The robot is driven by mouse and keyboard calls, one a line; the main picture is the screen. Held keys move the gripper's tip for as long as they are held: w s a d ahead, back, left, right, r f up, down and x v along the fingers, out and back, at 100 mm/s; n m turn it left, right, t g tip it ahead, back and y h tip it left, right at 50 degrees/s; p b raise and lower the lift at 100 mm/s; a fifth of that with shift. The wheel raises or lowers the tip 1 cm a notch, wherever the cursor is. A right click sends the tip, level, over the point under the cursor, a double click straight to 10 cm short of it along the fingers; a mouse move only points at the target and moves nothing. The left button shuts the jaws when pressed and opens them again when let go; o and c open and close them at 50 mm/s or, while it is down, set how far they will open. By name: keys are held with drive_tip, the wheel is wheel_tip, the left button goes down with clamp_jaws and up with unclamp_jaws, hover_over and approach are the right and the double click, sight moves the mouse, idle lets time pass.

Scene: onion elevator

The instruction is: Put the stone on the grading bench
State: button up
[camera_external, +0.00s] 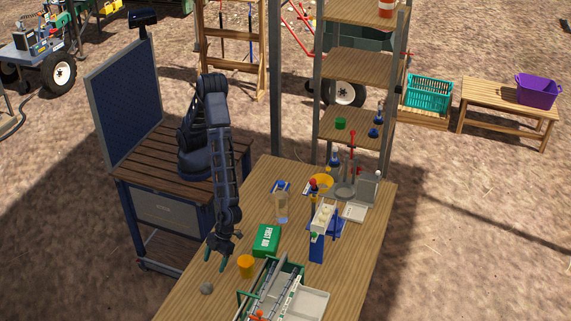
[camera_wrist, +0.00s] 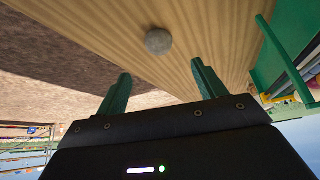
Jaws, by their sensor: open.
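The stone (camera_external: 206,289) is a small grey round lump on the wooden table near its left edge. In the wrist view the stone (camera_wrist: 158,41) lies on the bare wood beyond my fingertips, roughly between their lines. My gripper (camera_external: 221,258) is open and empty, with green fingers pointing down and apart, a little behind the stone in the outside view. In the wrist view the two green fingers (camera_wrist: 158,70) are spread, and the stone is not between them. I cannot tell which piece of furniture is the grading bench; the long wooden table (camera_external: 190,303) bears the stone.
A green-framed rack with trays (camera_external: 275,292) stands at the front right. Bottles and lab gear crowd the table's far half. Its left edge is close to the stone.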

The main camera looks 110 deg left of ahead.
drive_tip(key=w+a+r+n+t+y, duration=0.1)
drive_tip(key=a+r+n, duration=0.2)
drive_tip(key=a+r, duration=0.65)
drive_tip(key=a+r+n+t, duration=0.25)
drive_tip(key=a+r, duration=0.35)
drive_tip(key=a, duration=0.6)
drive_tip(key=w+a+r+n+y, duration=0.1)
drive_tip(key=a+r+n, duration=0.3)
drive_tip(key=a+r, duration=0.45)
drive_tip(key=s+a+r+n+t+y, duration=0.1)
drive_tip(key=s+a+n, duration=0.3)
drive_tip(key=a, duration=0.5)
drive_tip(key=s+a+r+n+t+y, duration=0.1)
drive_tip(key=s+a+n, duration=0.3)
drive_tip(key=s+a, duration=0.5)
drive_tip(key=s+a+r+n+t+y, duration=0.1)
drive_tip(key=s+a+n, duration=0.3)
drive_tip(key=a, duration=0.6)
drive_tip(key=shift+s+a+r+y, duration=0.35)
drive_tip(key=shift+s+r, duration=0.45)
drive_tip(key=shift+s, duration=0.45)
